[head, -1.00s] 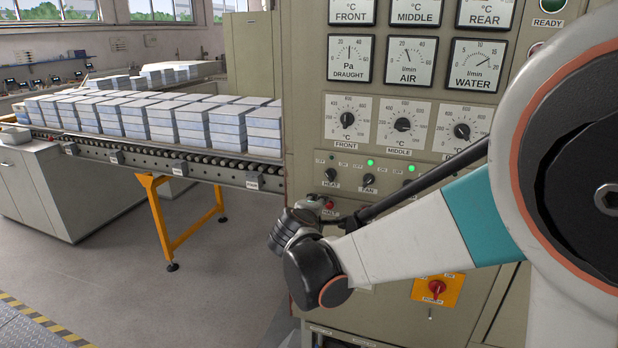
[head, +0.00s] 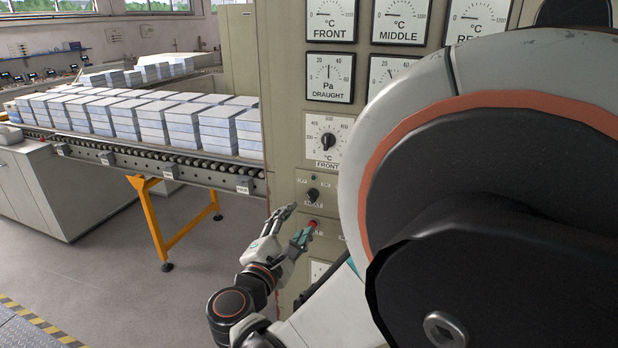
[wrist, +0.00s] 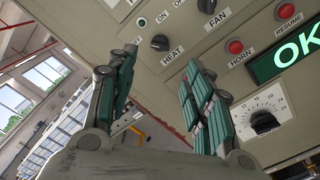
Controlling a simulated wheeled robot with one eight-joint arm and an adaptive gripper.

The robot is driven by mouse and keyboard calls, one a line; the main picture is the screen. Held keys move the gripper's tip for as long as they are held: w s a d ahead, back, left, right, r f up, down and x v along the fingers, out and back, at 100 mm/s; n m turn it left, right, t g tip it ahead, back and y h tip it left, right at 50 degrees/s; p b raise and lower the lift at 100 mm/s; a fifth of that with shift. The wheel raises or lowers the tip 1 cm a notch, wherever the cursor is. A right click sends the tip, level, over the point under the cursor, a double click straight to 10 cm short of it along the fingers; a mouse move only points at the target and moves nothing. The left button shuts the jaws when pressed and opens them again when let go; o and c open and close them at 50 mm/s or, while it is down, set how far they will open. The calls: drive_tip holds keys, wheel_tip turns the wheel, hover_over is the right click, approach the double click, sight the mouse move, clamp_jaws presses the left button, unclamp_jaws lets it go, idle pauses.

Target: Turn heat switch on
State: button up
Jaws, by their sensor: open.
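The heat switch (head: 312,195) is a black knob on the beige furnace panel. In the wrist view the heat switch (wrist: 160,43) shows above the label HEAT, with a small dark lamp (wrist: 141,22) near it. I cannot clearly read which mark the knob points at. My gripper (head: 303,217) is open and empty, its fingers pointing up toward the panel just below the knob. In the wrist view my gripper (wrist: 160,62) has its two green-padded fingers spread, with the knob seen beyond the gap between the tips. No contact with the knob shows.
A red button (head: 313,224) lies close to one fingertip. The wrist view shows a fan knob (wrist: 207,5), a horn button (wrist: 235,46), a resume button (wrist: 283,10) and a green OK display (wrist: 298,50). A conveyor (head: 150,155) carries stacked blocks at left. My arm covers much of the panel.

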drive_tip(key=x, duration=1)
drive_tip(key=shift+w+b, duration=0.2)
drive_tip(key=shift+b, duration=0.1)
drive_tip(key=shift+f, duration=0.1)
drive_tip(key=shift+c, duration=0.6)
drive_tip(key=c, duration=1)
